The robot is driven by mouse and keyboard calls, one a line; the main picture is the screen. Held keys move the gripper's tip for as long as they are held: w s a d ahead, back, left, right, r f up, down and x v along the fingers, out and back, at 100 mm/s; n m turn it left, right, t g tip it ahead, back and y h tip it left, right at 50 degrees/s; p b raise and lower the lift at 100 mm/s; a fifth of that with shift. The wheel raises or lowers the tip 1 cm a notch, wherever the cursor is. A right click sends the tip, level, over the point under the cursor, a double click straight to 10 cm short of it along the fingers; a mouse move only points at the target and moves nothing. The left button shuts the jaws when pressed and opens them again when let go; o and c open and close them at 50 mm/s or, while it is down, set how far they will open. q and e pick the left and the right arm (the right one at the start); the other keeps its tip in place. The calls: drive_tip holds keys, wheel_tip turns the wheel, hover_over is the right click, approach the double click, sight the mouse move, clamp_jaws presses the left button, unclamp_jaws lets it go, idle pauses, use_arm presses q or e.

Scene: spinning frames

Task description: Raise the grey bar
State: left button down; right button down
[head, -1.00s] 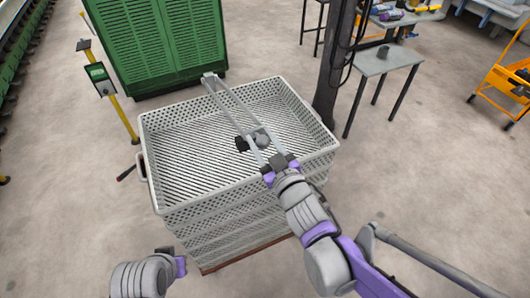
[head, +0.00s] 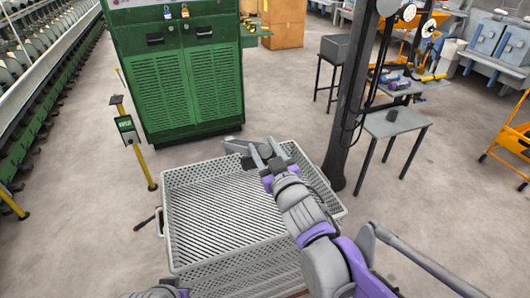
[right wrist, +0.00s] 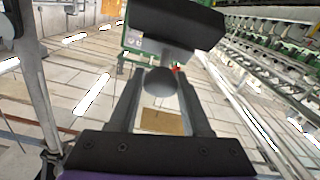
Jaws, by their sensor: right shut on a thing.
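A grey bar-like piece (head: 238,146) shows in the head view at my right gripper (head: 265,156), above the far part of the crate. It looks short from this angle. In the right wrist view, a grey rounded knob (right wrist: 160,82) and a dark block (right wrist: 165,25) show between and beyond the two fingers of my right gripper (right wrist: 163,88). My right gripper is shut on this grey piece. Its full length and far end cannot be made out. My left arm shows only as a small part at the bottom edge of the head view; its fingers are hidden.
A pale perforated crate (head: 172,235) stands below my right gripper. A green cabinet (head: 185,85) is behind it, a yellow post (head: 143,160) to the left. A dark column (head: 350,110) and a grey table (head: 395,122) stand right.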

drive_tip(key=shift+c, duration=2)
unclamp_jaws()
use_arm(q)
drive_tip(key=shift+s+f+b, duration=0.35)
drive_tip(key=shift+f+b, duration=0.1)
drive_tip(key=shift+f, duration=0.2)
drive_tip(key=shift+s+f+b, duration=0.3)
drive_tip(key=shift+f+b, duration=0.15)
drive_tip(key=shift+f, duration=0.2)
use_arm(e)
drive_tip(key=v, duration=1)
drive_tip(key=shift+s+d, duration=0.15)
drive_tip(key=shift+s, duration=0.2)
drive_tip(key=shift+c, duration=0.2)
